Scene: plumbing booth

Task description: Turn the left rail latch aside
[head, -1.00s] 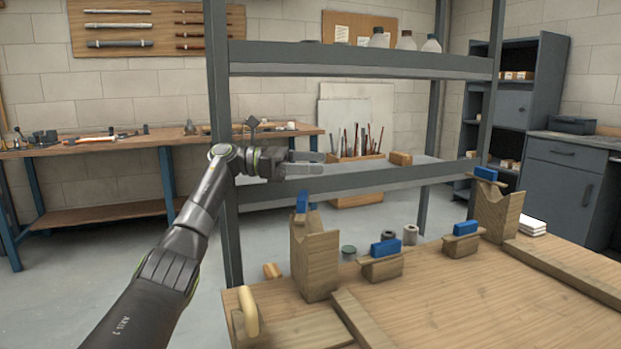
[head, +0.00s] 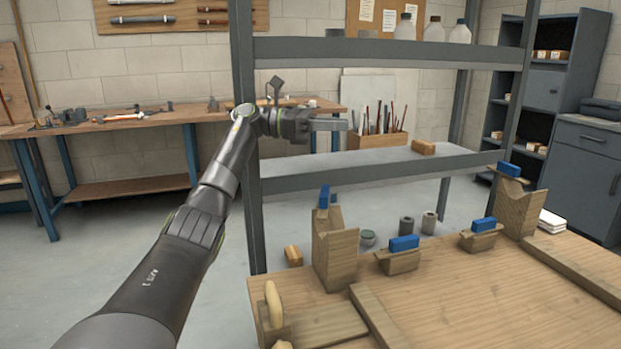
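My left gripper (head: 340,125) is raised at the left of the shelf frame, pointing right, apart from every latch. Its fingers look together and empty. Below it, a tall notched wooden block (head: 336,252) stands at the left back of the bench, with an upright blue latch (head: 324,197) on it. A second blue latch (head: 404,243) sits crosswise on a low wooden block (head: 400,262), and a third blue latch (head: 483,224) sits on another low block to its right. A fourth blue latch (head: 509,169) tops the right notched block (head: 518,208). My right gripper is out of view.
The grey shelf frame (head: 390,168) stands behind the bench, with its post close to my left arm. Wooden strips (head: 378,318) cross the wooden bench top (head: 470,300). A rounded wooden handle (head: 273,304) stands at the front left. The bench's middle is clear.

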